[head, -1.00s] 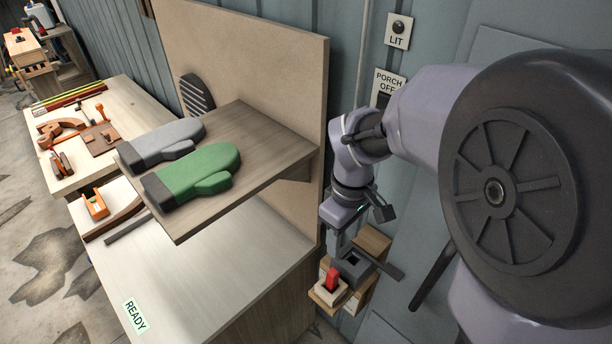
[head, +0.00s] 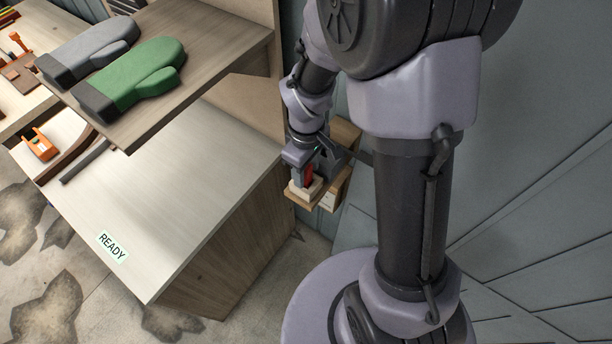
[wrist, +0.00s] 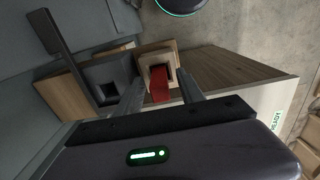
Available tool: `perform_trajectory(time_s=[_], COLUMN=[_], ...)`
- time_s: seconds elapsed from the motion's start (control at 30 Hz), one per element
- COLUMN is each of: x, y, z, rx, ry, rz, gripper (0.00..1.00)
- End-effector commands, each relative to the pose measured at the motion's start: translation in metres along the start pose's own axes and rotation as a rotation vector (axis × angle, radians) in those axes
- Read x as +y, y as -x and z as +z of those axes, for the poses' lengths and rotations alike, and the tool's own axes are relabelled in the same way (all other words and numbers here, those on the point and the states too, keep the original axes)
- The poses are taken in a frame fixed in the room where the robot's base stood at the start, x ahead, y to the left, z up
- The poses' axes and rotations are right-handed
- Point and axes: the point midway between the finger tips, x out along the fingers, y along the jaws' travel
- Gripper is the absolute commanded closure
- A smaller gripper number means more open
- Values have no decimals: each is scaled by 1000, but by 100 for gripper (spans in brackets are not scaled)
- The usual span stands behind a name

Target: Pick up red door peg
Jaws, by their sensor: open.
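The red door peg (head: 309,176) stands at a small pale wooden block (head: 304,191) on a shelf by the wall. In the wrist view the red peg (wrist: 160,90) shows beside the square dark hole of the pale block (wrist: 147,60). My gripper (wrist: 161,79) is open, with one finger on each side of the peg and a gap showing at both sides. In the head view my gripper (head: 302,172) is down at the peg and partly hides it. How deep the fingers reach along the peg is hard to tell.
A dark grey socket block (wrist: 106,84) with a long bar (wrist: 70,55) sits close beside the peg's block. The workbench (head: 190,190) with a READY label is to the left. Above it, a shelf (head: 215,65) holds a grey mitt (head: 90,50) and a green mitt (head: 145,75).

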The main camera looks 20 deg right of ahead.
Motion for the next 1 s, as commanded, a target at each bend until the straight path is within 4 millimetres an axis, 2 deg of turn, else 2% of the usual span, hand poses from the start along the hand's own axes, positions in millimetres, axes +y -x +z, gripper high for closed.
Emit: perform_trajectory(time_s=[0.03, 0.2, 0.27, 0.67, 0.9, 1.0], x=[0, 0, 0, 0, 0, -24], y=[0, 0, 1, 5, 42, 39], z=[0, 0, 0, 0, 0, 2], rx=[0, 0, 0, 0, 1, -1], ry=[0, 0, 0, 0, 0, 5], rz=[0, 0, 0, 0, 1, -1], gripper=[56, 90, 100, 100, 100, 100])
